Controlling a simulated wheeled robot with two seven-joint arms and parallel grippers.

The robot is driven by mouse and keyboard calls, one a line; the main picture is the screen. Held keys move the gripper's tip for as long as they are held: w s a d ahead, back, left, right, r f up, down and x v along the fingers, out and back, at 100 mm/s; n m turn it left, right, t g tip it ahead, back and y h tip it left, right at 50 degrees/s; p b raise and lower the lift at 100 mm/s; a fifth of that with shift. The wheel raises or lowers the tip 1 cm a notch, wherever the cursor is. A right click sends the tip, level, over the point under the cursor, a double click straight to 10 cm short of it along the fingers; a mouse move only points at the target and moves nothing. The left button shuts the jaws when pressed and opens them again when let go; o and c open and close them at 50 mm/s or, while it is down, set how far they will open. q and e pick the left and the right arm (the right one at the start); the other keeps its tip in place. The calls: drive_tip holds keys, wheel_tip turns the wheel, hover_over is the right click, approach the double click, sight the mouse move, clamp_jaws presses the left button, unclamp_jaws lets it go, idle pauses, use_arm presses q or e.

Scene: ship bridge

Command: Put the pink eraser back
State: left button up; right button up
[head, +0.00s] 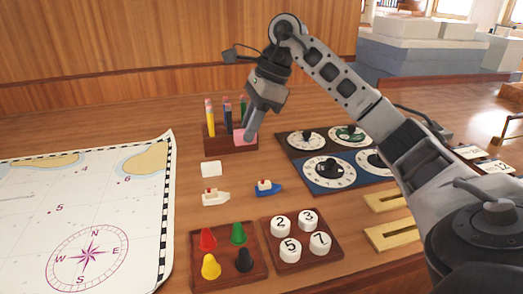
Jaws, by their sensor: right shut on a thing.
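The pink eraser (241,137) is at the right end of the dark wooden pencil holder (222,146), beside several standing pencils (227,118). My right gripper (248,135) points down over that end of the holder, with its jaws shut on the eraser. The jaws hide part of the eraser, and I cannot tell if the eraser rests on the holder or is just above it. My left gripper is not in view.
A white block (211,168), a white toy boat (215,197) and a blue boat (267,187) stand in front. A dial board (285,146) lies to the right. Nearer are a tray of colored cones (224,256) and a tray of numbered pieces (303,262). A chart (90,215) covers the left.

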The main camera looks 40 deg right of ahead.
drive_tip(key=d+f, duration=0.2)
drive_tip(key=w+d+f, duration=0.1)
drive_tip(key=d+f, duration=0.1)
drive_tip(key=f, duration=0.1)
drive_tip(key=shift+d+f, duration=0.25)
drive_tip(key=shift+f, duration=0.8)
drive_tip(key=shift+d+f, duration=0.1)
drive_tip(key=shift+f, duration=0.8)
drive_tip(key=shift+f, duration=0.2)
drive_tip(key=o, duration=0.9)
drive_tip(key=shift+r, duration=0.15)
drive_tip(key=v, duration=1.2)
drive_tip(key=shift+p, duration=0.3)
